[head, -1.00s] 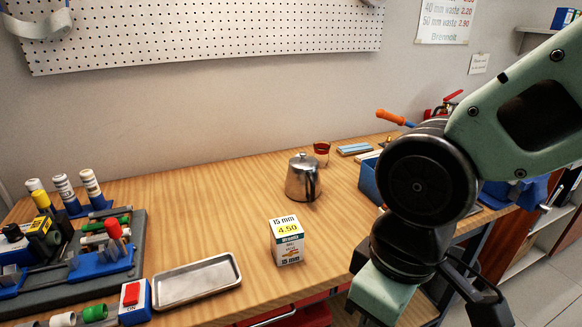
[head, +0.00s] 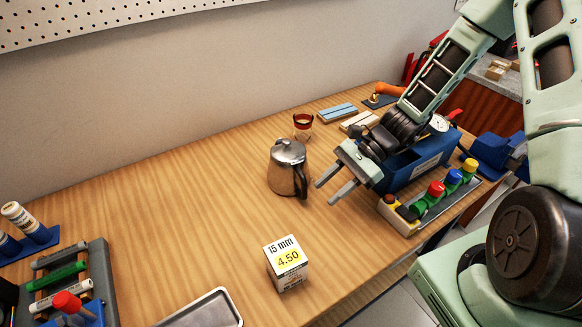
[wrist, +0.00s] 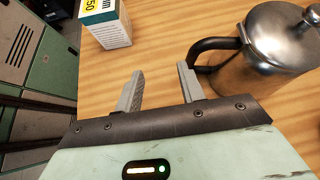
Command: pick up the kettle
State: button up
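The kettle (head: 287,168) is a shiny steel pot with a lid and a dark handle on its right side. It stands upright on the wooden workbench. My gripper (head: 326,191) is open and empty just right of the kettle, fingers pointing left toward the handle. In the wrist view, the kettle (wrist: 262,62) fills the upper right and its black handle (wrist: 208,48) lies just beyond my right finger. My gripper's two fingers (wrist: 158,86) are spread apart with bare bench between them. The handle appears apart from the fingers or close to the right one.
A small 15 mm box (head: 287,264) stands in front of the kettle. A red-banded glass (head: 303,125) stands behind it. The bench left of the kettle is clear.

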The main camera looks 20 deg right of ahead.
aim_at(292, 174)
jog(key=w+m+t+y, duration=0.1)
jog(key=w+f+m+y, duration=0.1)
jog(key=m, duration=0.1)
jog(key=shift+d+t, duration=0.1)
jog(key=shift+t, duration=0.3)
jog(key=shift+w+m+t+y, duration=0.3)
jog(key=shift+w+m+t, duration=0.1)
jog(key=shift+w+m, duration=0.25)
jog(key=shift+p+x, duration=0.65)
jog(key=shift+x, duration=0.8)
jog(key=shift+p+x, duration=0.9)
jog(key=shift+x, duration=1.4)
jog(key=shift+w, duration=0.1)
grip_shut()
